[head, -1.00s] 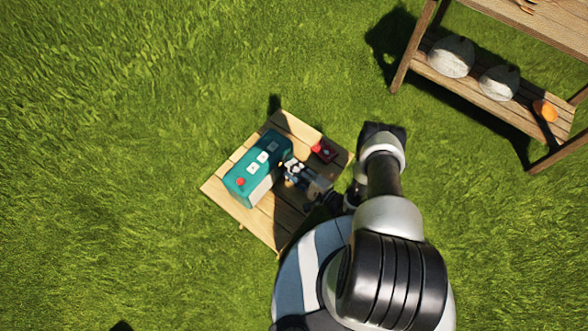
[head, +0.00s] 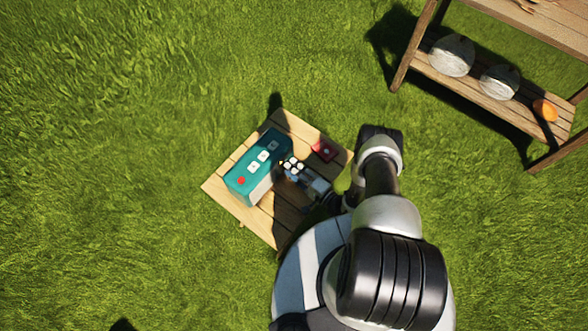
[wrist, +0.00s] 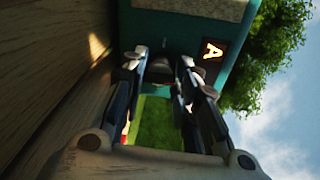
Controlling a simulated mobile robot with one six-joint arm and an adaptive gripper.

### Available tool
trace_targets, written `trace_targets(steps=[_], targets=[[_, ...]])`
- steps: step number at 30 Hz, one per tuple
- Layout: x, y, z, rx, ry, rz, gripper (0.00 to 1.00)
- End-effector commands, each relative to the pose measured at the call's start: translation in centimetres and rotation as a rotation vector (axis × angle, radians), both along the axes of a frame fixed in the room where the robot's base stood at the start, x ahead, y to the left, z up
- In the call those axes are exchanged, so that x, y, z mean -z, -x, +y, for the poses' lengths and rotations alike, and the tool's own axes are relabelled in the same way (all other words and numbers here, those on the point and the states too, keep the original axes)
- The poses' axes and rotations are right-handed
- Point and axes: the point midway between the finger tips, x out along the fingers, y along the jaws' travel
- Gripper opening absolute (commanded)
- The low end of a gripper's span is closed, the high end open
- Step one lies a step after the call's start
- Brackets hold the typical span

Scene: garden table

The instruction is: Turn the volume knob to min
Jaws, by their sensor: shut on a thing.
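A teal radio (head: 250,180) stands on a small wooden table in the head view, with pale buttons and a red button on top. In the wrist view the radio's front (wrist: 230,75) shows a light speaker panel and a lit letter A. My gripper (head: 287,166) is at the radio's front, on its right side in the head view. In the wrist view my gripper (wrist: 160,72) has its fingertips closed around a dark volume knob (wrist: 159,68) on that front. The knob is mostly hidden by the fingers, and its pointer or marking cannot be made out.
The small table (head: 222,199) has bare planks around the radio. A red box (head: 325,151) lies near its right corner, close to my gripper. A wooden shelf (head: 480,99) with two grey round things and an orange thing stands at the upper right. Grass surrounds everything.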

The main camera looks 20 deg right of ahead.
Motion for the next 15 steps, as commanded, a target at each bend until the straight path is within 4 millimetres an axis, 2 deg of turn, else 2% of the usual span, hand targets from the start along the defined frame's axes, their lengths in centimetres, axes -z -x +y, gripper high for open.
trace_targets(steps=[2, 3, 11, 15], targets=[[-0.04, -0.07, -0.05, 0.001, 0.001, -0.002, 0.04], [-0.04, -0.07, -0.05, 0.0, 0.001, -0.002, 0.31], [-0.02, -0.04, -0.03, 0.0, 0.0, -0.001, 0.48], [-0.02, -0.03, -0.02, 0.0, 0.0, 0.0, 0.49]])
